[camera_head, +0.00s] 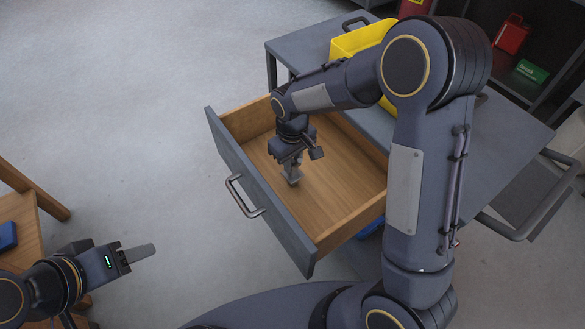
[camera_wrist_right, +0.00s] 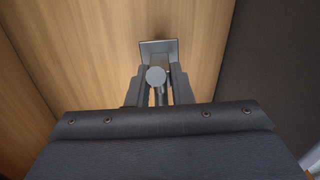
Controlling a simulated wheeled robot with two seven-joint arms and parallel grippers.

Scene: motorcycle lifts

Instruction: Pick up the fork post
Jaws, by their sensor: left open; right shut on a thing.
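The fork post is a small grey metal piece with a flat square plate and a round-ended stem. In the head view the fork post (camera_head: 292,175) is in the open wooden drawer, under my right gripper (camera_head: 291,163). In the right wrist view the fork post (camera_wrist_right: 156,75) is between the two fingers of my right gripper (camera_wrist_right: 159,88), which is shut on it. Its plate shows beyond the fingertips, over the wooden floor; I cannot tell whether it touches the floor. My left gripper (camera_head: 140,252) is at the lower left, away from the drawer, open and empty.
The drawer (camera_head: 232,163) has a grey front with a metal handle (camera_head: 244,196) and is pulled out from a grey cart (camera_head: 320,45). A yellow bin (camera_head: 352,40) stands on the cart. A wooden table (camera_head: 22,230) is at the left. The floor left of the drawer is clear.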

